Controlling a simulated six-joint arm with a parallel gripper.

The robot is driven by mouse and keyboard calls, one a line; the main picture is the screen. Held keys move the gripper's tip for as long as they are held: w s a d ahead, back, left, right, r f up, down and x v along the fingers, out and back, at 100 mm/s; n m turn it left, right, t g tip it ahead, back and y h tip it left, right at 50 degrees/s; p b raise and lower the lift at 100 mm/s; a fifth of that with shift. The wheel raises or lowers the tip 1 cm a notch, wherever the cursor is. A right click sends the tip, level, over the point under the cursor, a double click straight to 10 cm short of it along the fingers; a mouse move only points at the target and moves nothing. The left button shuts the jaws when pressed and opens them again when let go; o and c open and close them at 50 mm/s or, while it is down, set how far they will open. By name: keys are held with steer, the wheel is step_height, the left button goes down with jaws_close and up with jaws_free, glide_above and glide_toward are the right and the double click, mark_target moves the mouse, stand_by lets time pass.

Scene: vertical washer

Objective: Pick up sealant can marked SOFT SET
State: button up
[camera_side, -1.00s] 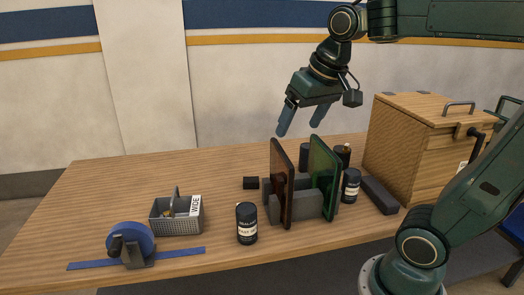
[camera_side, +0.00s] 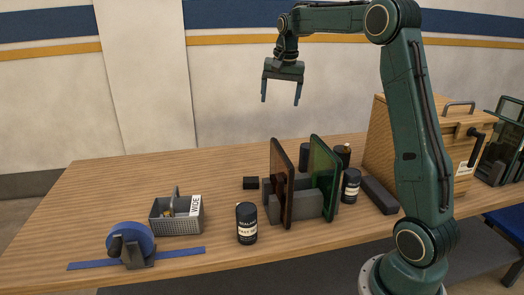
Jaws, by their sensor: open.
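A dark sealant can (camera_side: 247,222) stands upright near the table's front edge; its white label seems to read FAST SET, though the print is small. A second dark can (camera_side: 351,186) stands right of the green glass panel, its label too small to read. My gripper (camera_side: 281,103) is open and empty, pointing down high above the table, behind and above the panels.
A grey rack (camera_side: 308,206) holds an upright brown panel (camera_side: 282,185) and a green panel (camera_side: 324,178). A wooden box (camera_side: 379,140) stands right. The back left table is clear.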

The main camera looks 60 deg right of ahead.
steer(key=w+d+f+m+g, duration=0.1)
steer(key=d+f+m, duration=0.1)
steer(key=d+f, duration=0.3)
steer(key=w+d+f+m, duration=0.1)
steer(key=d+f+m, duration=0.1)
steer(key=d, duration=0.5)
steer(key=m+y, duration=0.1)
steer(key=m, duration=0.2)
glide_toward(307, 156)
steer(key=shift+g, duration=0.4)
steer(key=d, duration=0.1)
steer(key=w+d+r, duration=0.1)
steer(key=d+r, duration=0.1)
steer(key=shift+w+d+r, duration=0.1)
steer(key=shift+w, duration=0.2)
steer(key=shift+f, duration=4.3)
steer(key=shift+f, duration=0.1)
steer(key=shift+w+a+f, duration=0.1)
steer(key=shift+a+f, duration=0.05)
steer(key=shift+f, duration=1.1)
steer(key=shift+w+a+f, duration=0.1)
steer(key=shift+f, duration=1.15)
steer(key=shift+c, duration=0.2)
